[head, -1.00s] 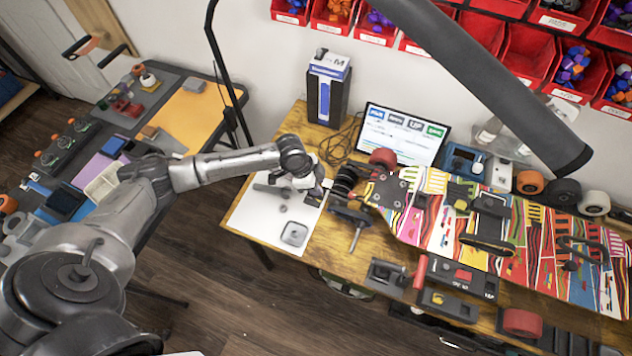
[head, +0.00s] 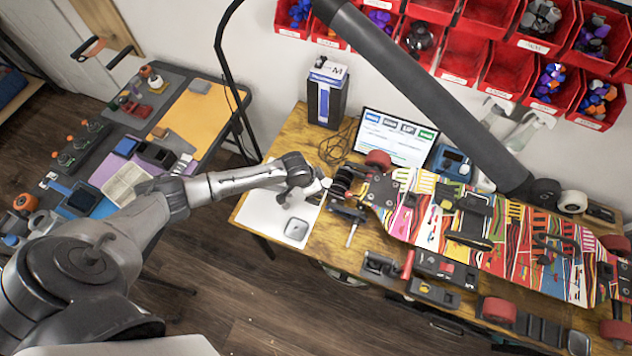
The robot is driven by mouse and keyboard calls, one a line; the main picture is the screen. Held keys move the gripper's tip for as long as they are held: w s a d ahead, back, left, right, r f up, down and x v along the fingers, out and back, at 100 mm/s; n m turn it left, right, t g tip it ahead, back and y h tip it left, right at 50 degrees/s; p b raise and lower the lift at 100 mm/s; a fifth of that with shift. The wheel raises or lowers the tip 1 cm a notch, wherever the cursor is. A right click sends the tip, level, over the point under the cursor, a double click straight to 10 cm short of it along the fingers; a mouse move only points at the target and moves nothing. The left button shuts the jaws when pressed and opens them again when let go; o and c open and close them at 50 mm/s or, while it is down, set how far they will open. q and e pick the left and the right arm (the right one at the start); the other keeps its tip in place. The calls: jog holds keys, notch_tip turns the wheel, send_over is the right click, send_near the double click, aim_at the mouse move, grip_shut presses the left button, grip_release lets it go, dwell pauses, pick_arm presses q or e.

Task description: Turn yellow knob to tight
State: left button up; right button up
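A colourful skateboard deck (head: 515,245) lies on the wooden table, wheels at its ends. At its left end is a dark truck or clamp assembly (head: 343,183) with a rod pointing down. My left arm reaches in from the left over a white mat (head: 262,214). My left gripper (head: 316,188) is just left of that assembly; I cannot tell whether they touch. The fingertips are too small and overlapped to show whether they are open. I cannot make out a yellow knob with certainty; it may be hidden at the assembly. My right gripper is not in view.
Black fixtures (head: 433,292) line the table's front edge. A laptop (head: 393,138) and a blue-white box (head: 326,95) stand behind. A thick grey tube (head: 430,95) crosses overhead. Red bins (head: 505,70) hang on the wall. A second workbench (head: 195,122) is at left.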

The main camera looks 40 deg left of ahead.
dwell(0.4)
pick_arm(q)
jog(key=o, duration=0.9)
jog(key=v, duration=1.3)
jog(key=shift+s+a+r, duration=0.1)
jog(key=shift+s+r, duration=0.1)
jog(key=shift+r, duration=0.15)
